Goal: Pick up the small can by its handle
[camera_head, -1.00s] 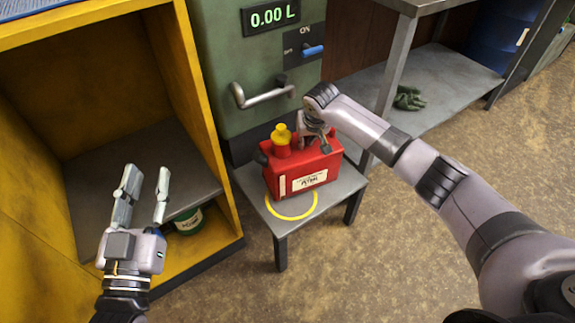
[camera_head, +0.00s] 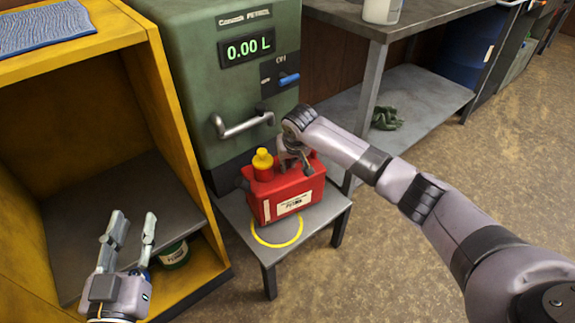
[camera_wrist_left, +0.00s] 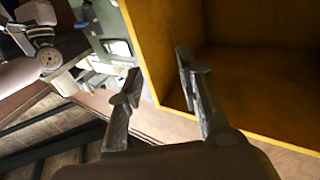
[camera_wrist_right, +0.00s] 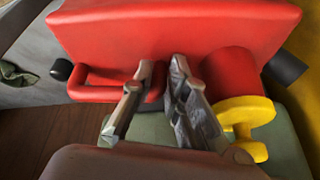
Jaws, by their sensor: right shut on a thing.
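The red can (camera_head: 288,197) has a yellow cap (camera_head: 262,160) and a white label. It is at the small grey stand, over the back part of the yellow ring. I cannot tell whether its base touches the stand. My right gripper (camera_head: 293,160) is at the can's top, shut on its red handle (camera_wrist_right: 98,88). In the right wrist view the handle bar runs in between the fingers, beside the can's body. My left gripper (camera_head: 132,226) is open and empty, in front of the yellow cabinet. It also shows open in the left wrist view (camera_wrist_left: 158,72).
The grey stand (camera_head: 318,222) stands before a green dispenser (camera_head: 190,70) with a lever (camera_head: 245,126) and a 0.00 L display. The yellow cabinet (camera_head: 200,195) at left holds a green tin (camera_head: 175,256). A workbench (camera_head: 440,25) is behind right; the floor at right is free.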

